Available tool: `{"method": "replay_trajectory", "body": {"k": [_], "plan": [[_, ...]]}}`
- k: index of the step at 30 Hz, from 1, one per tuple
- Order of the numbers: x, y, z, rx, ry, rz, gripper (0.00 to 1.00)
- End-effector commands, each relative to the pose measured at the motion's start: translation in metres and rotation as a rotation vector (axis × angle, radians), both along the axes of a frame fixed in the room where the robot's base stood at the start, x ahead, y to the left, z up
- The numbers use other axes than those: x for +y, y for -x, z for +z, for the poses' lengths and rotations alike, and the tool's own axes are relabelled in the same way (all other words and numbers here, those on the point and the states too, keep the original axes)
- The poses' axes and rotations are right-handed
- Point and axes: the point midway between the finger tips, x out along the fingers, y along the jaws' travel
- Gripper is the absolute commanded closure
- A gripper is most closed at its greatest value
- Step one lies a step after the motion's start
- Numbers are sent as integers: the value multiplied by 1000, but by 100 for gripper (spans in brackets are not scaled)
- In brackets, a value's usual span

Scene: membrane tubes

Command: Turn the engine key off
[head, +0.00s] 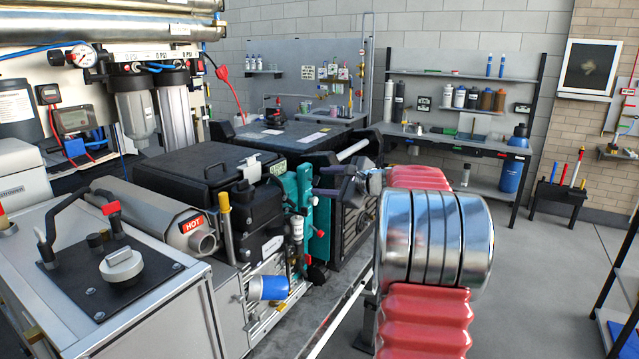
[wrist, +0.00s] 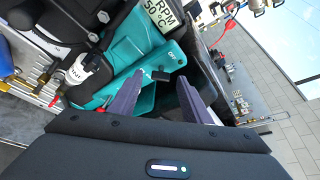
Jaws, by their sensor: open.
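The teal engine panel (wrist: 125,62) fills the middle of the wrist view and carries a white ON mark (wrist: 171,55). A small black piece (wrist: 160,75), apparently the engine key, stands out from the panel just below that mark. My gripper (wrist: 160,77) is open, with one dark finger on each side of the key. I cannot tell whether either finger touches it. In the head view my gripper (head: 318,181) points left at the teal panel (head: 303,190), close in front of it. The key cannot be made out there.
The engine with a black box (head: 205,170) and a HOT-marked silver cover (head: 165,222) stands left of my gripper. A white-labelled tube (wrist: 77,70) lies near the panel. A bench with bottles (head: 455,145) stands behind.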

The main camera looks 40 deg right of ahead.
Motion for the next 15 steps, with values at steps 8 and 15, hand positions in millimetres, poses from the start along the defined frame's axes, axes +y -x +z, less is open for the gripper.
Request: {"method": "replay_trajectory", "body": {"k": [8,15], "plan": [[1,-18,-5,1,0,-1,56],[1,-18,-5,1,0,-1,56]]}}
